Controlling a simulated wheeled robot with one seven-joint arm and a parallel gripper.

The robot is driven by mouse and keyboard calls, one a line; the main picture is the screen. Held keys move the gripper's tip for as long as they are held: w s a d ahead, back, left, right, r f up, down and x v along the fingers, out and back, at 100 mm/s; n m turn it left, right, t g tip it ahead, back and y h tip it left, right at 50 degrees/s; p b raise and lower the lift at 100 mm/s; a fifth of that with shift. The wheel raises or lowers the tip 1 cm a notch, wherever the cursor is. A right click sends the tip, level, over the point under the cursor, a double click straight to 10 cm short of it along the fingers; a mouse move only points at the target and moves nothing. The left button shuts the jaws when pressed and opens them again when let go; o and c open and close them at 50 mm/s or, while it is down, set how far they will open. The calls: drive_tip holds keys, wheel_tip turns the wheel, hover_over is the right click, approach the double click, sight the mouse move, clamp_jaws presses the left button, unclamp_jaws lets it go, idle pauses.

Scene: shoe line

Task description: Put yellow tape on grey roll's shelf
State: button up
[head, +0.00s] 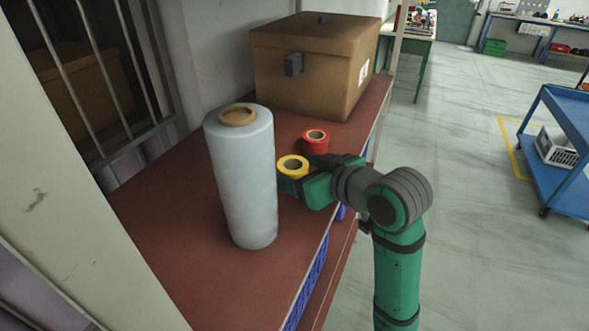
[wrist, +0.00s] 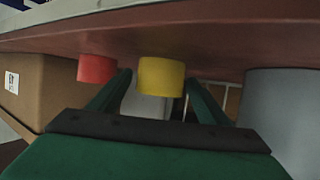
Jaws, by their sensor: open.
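The yellow tape (head: 293,167) sits on the red-brown shelf (head: 160,225), just right of the tall grey roll (head: 240,185), which stands upright on the same shelf. My gripper (head: 290,184) reaches in from the right at the tape. In the wrist view, which appears upside down, the yellow tape (wrist: 161,76) lies between the tips of my open fingers (wrist: 157,86). A gap shows beside the fingers, and I cannot tell whether either touches the tape. The grey roll also shows at the right of the wrist view (wrist: 285,110).
A red tape (head: 315,142) stands just behind the yellow one. A large brown box (head: 310,75) fills the shelf's back. Bare shelf lies left and in front of the grey roll. A blue cart (head: 560,155) stands on the open floor at right.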

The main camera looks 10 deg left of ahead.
drive_tip(key=v, duration=1.2)
drive_tip(key=shift+d, duration=0.15)
